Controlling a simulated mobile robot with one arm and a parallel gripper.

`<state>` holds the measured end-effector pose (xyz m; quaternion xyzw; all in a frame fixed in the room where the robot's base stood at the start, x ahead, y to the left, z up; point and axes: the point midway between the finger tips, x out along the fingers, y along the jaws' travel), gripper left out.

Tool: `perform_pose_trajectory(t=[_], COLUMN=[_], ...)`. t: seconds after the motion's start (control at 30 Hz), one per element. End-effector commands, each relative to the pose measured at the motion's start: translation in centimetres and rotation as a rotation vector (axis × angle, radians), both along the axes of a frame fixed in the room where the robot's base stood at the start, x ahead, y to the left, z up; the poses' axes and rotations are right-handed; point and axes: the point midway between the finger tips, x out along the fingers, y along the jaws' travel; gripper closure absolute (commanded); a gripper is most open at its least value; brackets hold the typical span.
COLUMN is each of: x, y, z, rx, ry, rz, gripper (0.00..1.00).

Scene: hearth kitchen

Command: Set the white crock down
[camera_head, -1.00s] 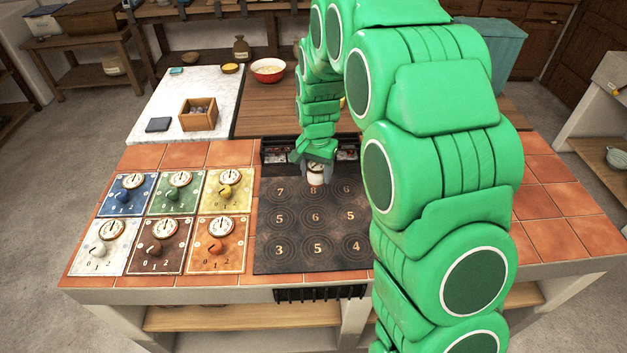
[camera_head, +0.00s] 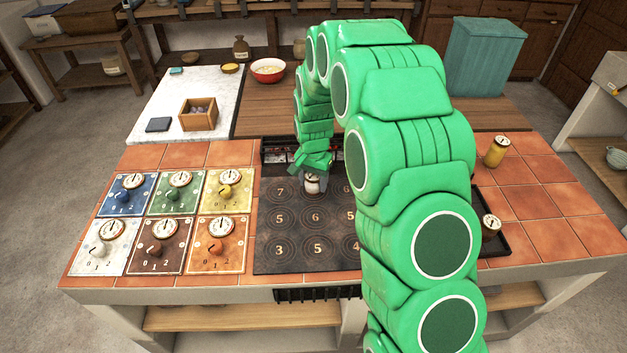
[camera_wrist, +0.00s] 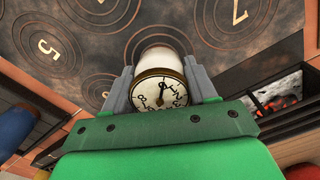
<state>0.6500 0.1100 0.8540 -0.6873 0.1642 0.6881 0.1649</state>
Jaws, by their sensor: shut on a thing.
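The white crock (camera_head: 312,184) is between the jaws of my gripper (camera_head: 312,178) at the far edge of the dark numbered hob (camera_head: 290,255), over the ring marked 8. In the wrist view the crock (camera_wrist: 160,62) has a dial with a gold rim facing the camera, and both grey fingers of my gripper (camera_wrist: 160,88) press its sides. Whether its base touches the hob cannot be told. My arm hides part of the hob's right side.
Several coloured dial plates (camera_head: 163,237) lie left of the hob. A yellow jar (camera_head: 496,150) stands on the tiles at right, and a white-topped jar (camera_head: 490,226) stands on a dark tray (camera_head: 495,247). A wooden box (camera_head: 198,115) is on the marble slab.

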Motion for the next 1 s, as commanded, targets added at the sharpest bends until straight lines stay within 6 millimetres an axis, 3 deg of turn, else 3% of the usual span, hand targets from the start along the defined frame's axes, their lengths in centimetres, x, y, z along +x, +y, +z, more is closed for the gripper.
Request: perform_pose_trajectory(t=[0.37, 0.4, 0.53, 1.0], x=[0.05, 0.05, 0.05, 0.06], y=[-0.01, -0.01, -0.01, -0.02], z=[-0.35, -0.35, -0.34, 0.28], rx=[-0.001, -0.001, -0.001, 0.000], ry=[-0.002, -0.002, -0.002, -0.002], rz=[0.000, 0.000, 0.000, 0.000], gripper=[0.84, 0.39, 0.19, 0.18])
